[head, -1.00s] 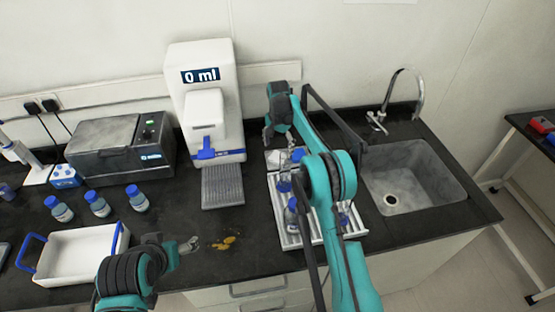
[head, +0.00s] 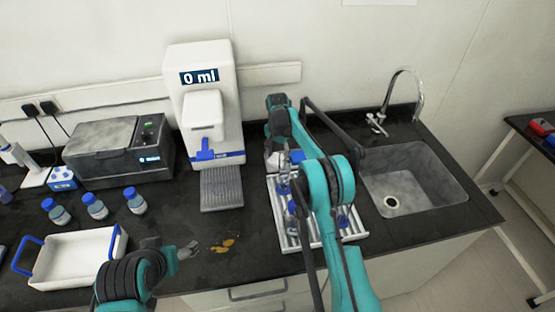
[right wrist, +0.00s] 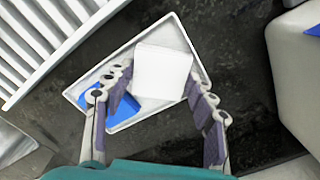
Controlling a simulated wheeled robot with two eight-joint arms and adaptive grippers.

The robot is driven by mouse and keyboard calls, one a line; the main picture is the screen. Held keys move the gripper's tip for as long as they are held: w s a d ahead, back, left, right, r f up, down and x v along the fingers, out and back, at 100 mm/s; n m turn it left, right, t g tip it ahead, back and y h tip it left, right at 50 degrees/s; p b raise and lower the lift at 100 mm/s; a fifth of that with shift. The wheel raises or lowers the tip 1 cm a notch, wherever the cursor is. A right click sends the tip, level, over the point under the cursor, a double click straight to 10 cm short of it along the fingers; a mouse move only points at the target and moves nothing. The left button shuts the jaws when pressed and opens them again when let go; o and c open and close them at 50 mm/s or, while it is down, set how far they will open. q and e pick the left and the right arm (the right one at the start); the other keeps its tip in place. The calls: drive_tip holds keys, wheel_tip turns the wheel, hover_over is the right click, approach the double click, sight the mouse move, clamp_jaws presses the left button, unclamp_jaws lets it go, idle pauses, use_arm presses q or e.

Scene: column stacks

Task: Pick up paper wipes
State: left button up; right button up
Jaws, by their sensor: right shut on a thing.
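The paper wipes (right wrist: 162,72) show as a white folded piece between the fingers of my right gripper (right wrist: 160,92) in the right wrist view. My right gripper is shut on them, over a shallow white tray (right wrist: 124,124). Something blue (right wrist: 122,106) lies in this tray beside the wipes. In the head view my right gripper (head: 287,160) is behind the bottle rack, and my own arm partly hides it. My left gripper (head: 188,250) is low over the front of the bench, apart from the wipes. Its finger opening is too small to judge.
A ribbed white rack (head: 282,238) with blue-capped bottles stands in front of my right gripper. The dispenser (head: 205,100) is to its left and the sink (head: 412,180) to its right. A yellow-brown spill (head: 224,245) lies near my left gripper.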

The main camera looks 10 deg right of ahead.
drive_tip(key=shift+r, duration=0.1)
wheel_tip(320, 180, up, 4)
drive_tip(key=shift+r+p, duration=0.15)
drive_tip(key=shift+p, duration=0.5)
drive_tip(key=s+d+r+p, duration=0.1)
drive_tip(key=s+d+r, duration=0.5)
drive_tip(key=d, duration=0.4)
drive_tip(key=shift+r+p, duration=0.25)
drive_tip(key=shift+p, duration=0.05)
drive_tip(key=shift+c, duration=1.4)
drive_tip(key=shift+s, duration=0.1)
